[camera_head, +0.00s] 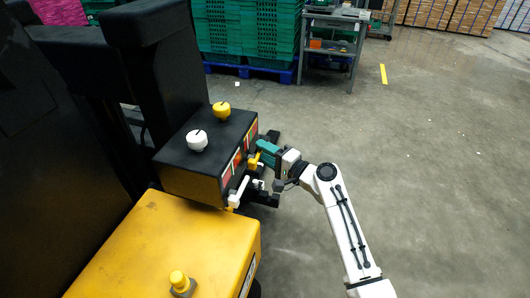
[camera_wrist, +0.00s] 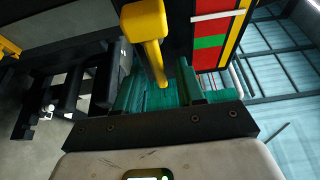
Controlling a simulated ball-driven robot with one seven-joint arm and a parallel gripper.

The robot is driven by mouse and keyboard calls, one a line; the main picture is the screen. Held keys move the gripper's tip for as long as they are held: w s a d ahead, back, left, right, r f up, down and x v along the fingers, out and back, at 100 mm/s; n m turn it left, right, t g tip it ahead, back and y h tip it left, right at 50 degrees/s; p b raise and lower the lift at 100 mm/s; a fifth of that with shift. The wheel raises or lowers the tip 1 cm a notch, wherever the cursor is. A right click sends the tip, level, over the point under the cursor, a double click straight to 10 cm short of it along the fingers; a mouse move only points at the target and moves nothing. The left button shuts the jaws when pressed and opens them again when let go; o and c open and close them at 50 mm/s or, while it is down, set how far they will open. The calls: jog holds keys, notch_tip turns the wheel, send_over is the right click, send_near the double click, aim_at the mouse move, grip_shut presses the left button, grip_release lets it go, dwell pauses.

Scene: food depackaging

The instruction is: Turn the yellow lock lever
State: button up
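The yellow lock lever (camera_head: 254,161) sticks out from the front face of a black control box. In the wrist view the yellow lever (camera_wrist: 146,28) reaches down between the teal fingers of my gripper (camera_wrist: 162,85). The fingers stand apart on either side of it, with a gap visible at least on the right. In the head view my gripper (camera_head: 266,153) is right at the lever and partly hides the box's front. My gripper looks open around the lever.
A white lever (camera_head: 239,190) sits beside the yellow one. The black box (camera_head: 207,153) carries a white knob (camera_head: 197,140) and a yellow knob (camera_head: 221,109) on top. A yellow machine cover (camera_head: 165,245) is in front. Open floor (camera_head: 430,170) lies to the right.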

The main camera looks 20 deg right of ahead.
grip_shut()
dwell(0.3)
jog(key=shift+p, duration=0.5)
jog(key=shift+s+a+f+m+g+y+p, duration=0.2)
jog(key=shift+s+a+f+m+g+p, duration=0.25)
jog(key=shift+m+g+p, duration=1.25)
jog(key=shift+s+a+f+m+g+y+p, duration=0.25)
jog(key=shift+s+f+m+g+p, duration=0.45)
jog(key=shift+m+p, duration=1.85)
jog(key=shift+s+a+f+m+g+y+p, duration=0.15)
jog(key=shift+s+a+f+m+g+p, duration=0.4)
jog(key=shift+m+g+p, duration=1.2)
jog(key=shift+w+d+f+m+t, duration=0.15)
jog(key=shift+m+t, duration=0.3)
jog(key=shift+m, duration=0.35)
